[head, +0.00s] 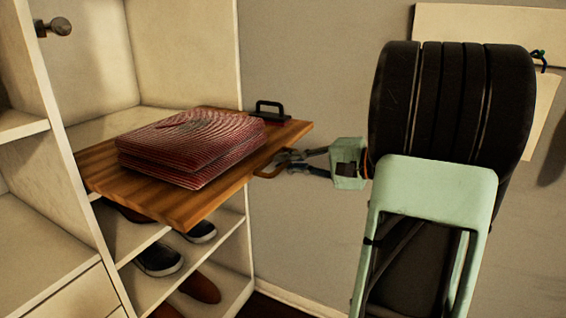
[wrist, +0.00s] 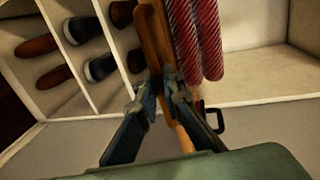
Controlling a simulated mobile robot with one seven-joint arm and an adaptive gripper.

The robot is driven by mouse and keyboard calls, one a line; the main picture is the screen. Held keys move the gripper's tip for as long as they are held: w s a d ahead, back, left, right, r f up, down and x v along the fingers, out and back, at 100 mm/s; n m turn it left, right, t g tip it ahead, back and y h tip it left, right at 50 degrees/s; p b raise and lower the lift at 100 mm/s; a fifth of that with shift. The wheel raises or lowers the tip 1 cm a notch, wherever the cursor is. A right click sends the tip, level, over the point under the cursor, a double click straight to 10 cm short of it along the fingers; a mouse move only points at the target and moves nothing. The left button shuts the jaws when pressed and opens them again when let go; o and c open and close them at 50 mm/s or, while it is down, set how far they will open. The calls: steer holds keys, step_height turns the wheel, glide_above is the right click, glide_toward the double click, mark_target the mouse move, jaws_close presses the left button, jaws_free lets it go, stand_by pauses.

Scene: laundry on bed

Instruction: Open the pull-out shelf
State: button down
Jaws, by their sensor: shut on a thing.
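The wooden pull-out shelf (head: 215,205) stands out level from the white wardrobe, with a folded red striped cloth (head: 190,148) on it. Its small wooden handle (head: 266,172) is on the front edge facing my arm. My gripper (head: 285,158) is at that edge, its fingers shut on the handle; they partly hide it. In the wrist view the shelf (wrist: 157,42) appears edge-on, with the gripper (wrist: 163,92) at its edge and the red cloth (wrist: 195,40) to the right.
A black bracket-like piece (head: 271,112) sits on the shelf's far corner. Shoes (head: 160,259) rest on lower shelves beneath. The white wardrobe (head: 85,215) stands on the left. A grey wall (head: 310,60) is behind; floor shows at the bottom.

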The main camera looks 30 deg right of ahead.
steer(key=c, duration=2.1)
jaws_free()
steer(key=shift+d, duration=0.1)
steer(key=v, duration=1.2)
